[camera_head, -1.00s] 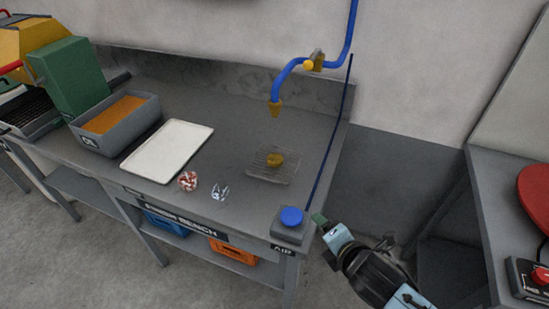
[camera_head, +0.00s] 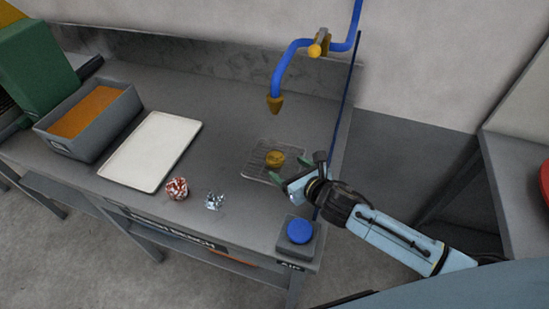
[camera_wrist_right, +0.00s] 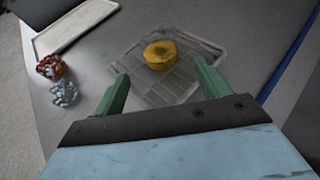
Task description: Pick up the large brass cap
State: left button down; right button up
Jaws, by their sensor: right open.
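The large brass cap (camera_head: 275,158) is a round, golden piece. It sits on a wire rack (camera_head: 258,172) on the grey bench, below the blue pipe's brass nozzle. In the right wrist view the cap (camera_wrist_right: 160,55) lies ahead of the fingertips, between their lines, and the rack (camera_wrist_right: 140,88) is under it. My right gripper (camera_head: 290,172) reaches in from the right, close to the cap's near right side. In the right wrist view my right gripper (camera_wrist_right: 163,72) has its two green fingers spread wide with nothing between them. My left gripper is not in view.
The blue pipe with its brass nozzle (camera_head: 275,103) hangs above the rack. A blue button box (camera_head: 300,232) stands at the bench's front right corner. A red-and-white bundle (camera_head: 177,188), a silvery bundle (camera_head: 214,200), a white tray (camera_head: 150,150) and a grey bin (camera_head: 95,140) stand left.

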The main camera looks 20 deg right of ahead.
aim_at(277, 159)
jog(key=shift+x, duration=1)
jog(key=x, duration=0.3)
jog(key=shift+w+r, duration=0.15)
jog(key=shift+w, duration=0.15)
jog(key=shift+w+a+b, duration=0.1)
jog(key=shift+w+b, duration=0.1)
jog(key=shift+b, duration=0.1)
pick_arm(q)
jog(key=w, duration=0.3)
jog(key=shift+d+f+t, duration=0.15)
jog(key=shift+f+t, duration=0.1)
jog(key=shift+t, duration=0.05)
pick_arm(e)
jog(key=c, duration=1.2)
